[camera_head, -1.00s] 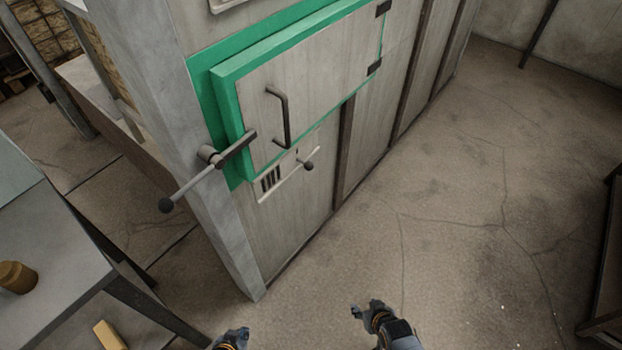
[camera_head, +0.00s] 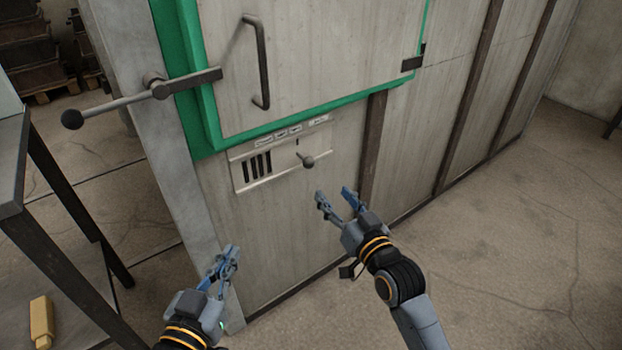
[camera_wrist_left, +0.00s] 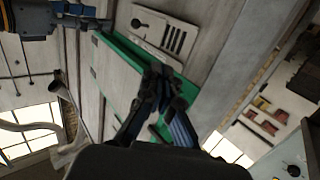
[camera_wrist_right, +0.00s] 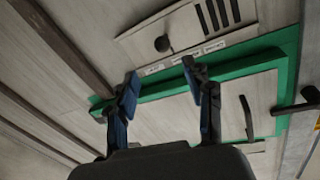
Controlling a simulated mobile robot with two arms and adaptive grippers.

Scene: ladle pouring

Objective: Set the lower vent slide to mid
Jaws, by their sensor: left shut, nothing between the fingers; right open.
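The lower vent slide is a flat plate (camera_head: 284,163) with dark slots at its left, set in the furnace wall below the green-framed door. Its round knob (camera_head: 307,161) sticks out right of the slots, and it also shows in the right wrist view (camera_wrist_right: 162,43). Small labels (camera_head: 288,133) sit above the slide; I cannot read them. My right gripper (camera_head: 337,194) is open and empty, just below and right of the knob, apart from it. My left gripper (camera_head: 226,262) is shut and empty, lower left of the slide. The left wrist view shows the slots too (camera_wrist_left: 175,40).
The door (camera_head: 310,45) above has a bar handle (camera_head: 258,62) and a long latch lever (camera_head: 140,97) reaching out left. Floor at the right is clear.

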